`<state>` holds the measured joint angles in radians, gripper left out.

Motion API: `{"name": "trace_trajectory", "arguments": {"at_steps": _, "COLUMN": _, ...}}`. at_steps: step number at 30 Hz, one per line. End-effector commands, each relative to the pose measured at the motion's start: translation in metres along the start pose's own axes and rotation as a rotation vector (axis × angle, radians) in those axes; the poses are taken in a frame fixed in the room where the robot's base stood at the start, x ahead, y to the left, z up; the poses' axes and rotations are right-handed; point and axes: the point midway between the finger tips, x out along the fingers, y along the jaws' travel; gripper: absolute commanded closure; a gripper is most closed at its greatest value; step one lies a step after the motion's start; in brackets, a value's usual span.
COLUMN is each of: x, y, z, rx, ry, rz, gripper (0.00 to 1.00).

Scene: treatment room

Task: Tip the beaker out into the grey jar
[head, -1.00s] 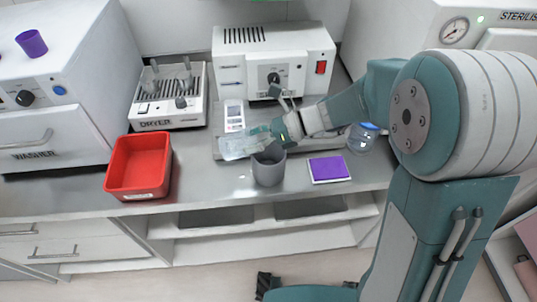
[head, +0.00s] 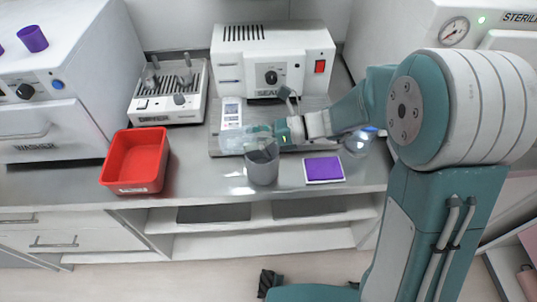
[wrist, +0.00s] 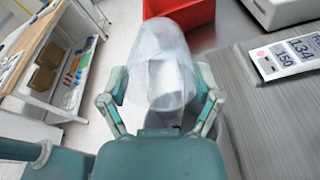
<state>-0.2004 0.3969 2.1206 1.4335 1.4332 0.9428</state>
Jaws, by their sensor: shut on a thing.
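My gripper (head: 264,133) is shut on the clear beaker (head: 234,140) above the counter. The beaker lies on its side, pointing left in the head view, over the rim area of the grey jar (head: 262,168). In the wrist view the beaker (wrist: 165,62) sits between both fingers of my gripper (wrist: 162,88). Its contents are hard to make out through the clear wall. The grey jar stands upright on the counter, its mouth partly hidden by the beaker and gripper. The wrist view shows only a bit of the jar behind the fingers.
A red bin (head: 137,188) stands left of the jar. A purple pad (head: 324,169) lies to its right. A small display device (head: 231,112) and a sealer (head: 273,62) stand behind. A clear vessel with blue (head: 356,146) is partly hidden by my arm.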

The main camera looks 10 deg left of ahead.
Motion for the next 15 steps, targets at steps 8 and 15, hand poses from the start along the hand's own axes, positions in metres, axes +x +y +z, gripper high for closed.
{"name": "trace_trajectory", "arguments": {"at_steps": 8, "x": 0.000, "y": 0.000, "z": 0.002, "rx": 0.000, "ry": -0.033, "rz": 0.011, "gripper": 0.69}}
{"name": "trace_trajectory", "arguments": {"at_steps": 15, "x": -0.007, "y": 0.001, "z": 0.007, "rx": 0.000, "ry": -0.087, "rz": 0.028, "gripper": 0.69}}
